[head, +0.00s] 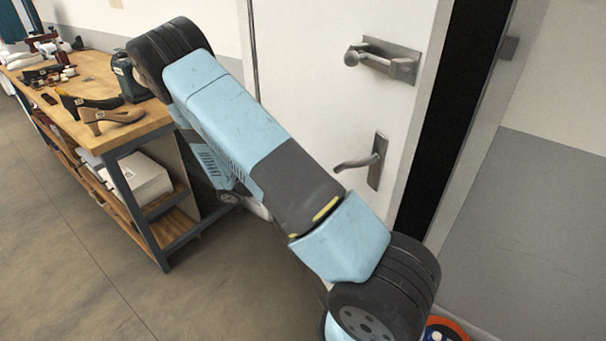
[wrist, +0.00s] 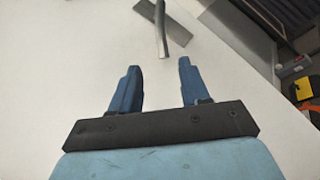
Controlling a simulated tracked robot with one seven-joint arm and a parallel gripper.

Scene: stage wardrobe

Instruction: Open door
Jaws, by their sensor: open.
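The white door (head: 330,70) stands in front of me, with a black band between its right edge and the frame; I cannot tell if this is an open gap. A grey lever handle (head: 358,163) on an upright plate points left. A second metal fitting with a knob (head: 385,58) sits above it. In the wrist view, my gripper (wrist: 158,72) has its two blue fingers spread, with nothing between them. The lever handle (wrist: 162,32) lies just beyond the fingertips, apart from them. In the head view the fingers are hidden behind my arm.
A wooden workbench (head: 148,125) with shoes, tools and a dark green container (head: 128,78) stands at the left. A red round object (head: 446,326) is low at the right. The floor (head: 60,230) in front is clear.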

